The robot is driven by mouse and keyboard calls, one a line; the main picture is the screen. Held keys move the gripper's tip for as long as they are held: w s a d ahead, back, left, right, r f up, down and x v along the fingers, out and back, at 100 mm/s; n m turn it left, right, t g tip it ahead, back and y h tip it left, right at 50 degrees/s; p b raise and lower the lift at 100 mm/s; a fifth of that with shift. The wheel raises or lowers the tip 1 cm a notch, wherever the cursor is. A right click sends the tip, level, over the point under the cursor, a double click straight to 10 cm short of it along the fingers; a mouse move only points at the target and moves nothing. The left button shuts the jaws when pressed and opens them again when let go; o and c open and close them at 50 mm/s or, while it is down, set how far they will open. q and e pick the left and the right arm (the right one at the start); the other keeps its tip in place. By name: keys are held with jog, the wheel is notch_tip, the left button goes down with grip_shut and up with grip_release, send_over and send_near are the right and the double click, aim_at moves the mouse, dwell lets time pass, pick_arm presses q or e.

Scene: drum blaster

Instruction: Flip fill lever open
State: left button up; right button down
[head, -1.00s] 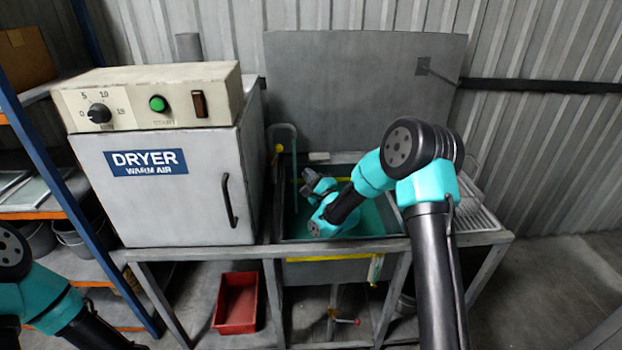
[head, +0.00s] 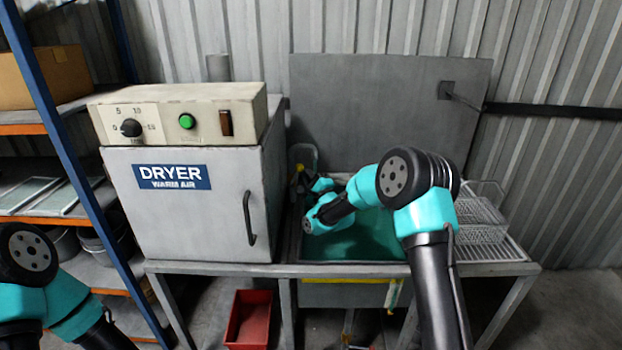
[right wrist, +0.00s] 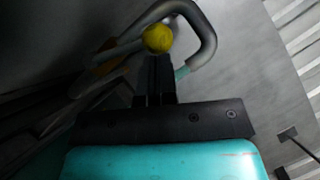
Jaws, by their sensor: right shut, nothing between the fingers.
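The fill lever shows as a round yellow knob (right wrist: 158,38) in the right wrist view, in front of a grey curved spout (right wrist: 205,35). In the head view the spout (head: 303,155) stands at the back left of the sink, beside the dryer. My right gripper (right wrist: 157,60) is shut and empty, its fingertips just below the knob in the wrist view; I cannot tell whether they touch it. In the head view my right gripper (head: 298,178) is small and partly hidden by its own wrist. My left gripper is out of view.
The dryer (head: 180,225) stands close to the left of the sink (head: 375,270). A grey back panel (head: 380,110) rises behind it. Wire baskets (head: 480,215) sit on the right. A red bin (head: 250,320) is on the floor below. A shelf rack (head: 60,165) stands at far left.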

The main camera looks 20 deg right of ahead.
jog(key=a+r+n+g, duration=0.1)
jog(key=n, duration=0.1)
jog(key=w+a+r+n+g, duration=0.1)
jog(key=a, duration=0.1)
jog(key=shift+r+n, duration=0.15)
jog(key=shift+n, duration=0.25)
dwell(0.4)
jog(key=shift+s+d, duration=0.3)
jog(key=shift+d, duration=0.2)
send_near(298, 168)
jog(key=s+d, duration=0.3)
jog(key=d, duration=0.1)
jog(key=shift+w, duration=0.15)
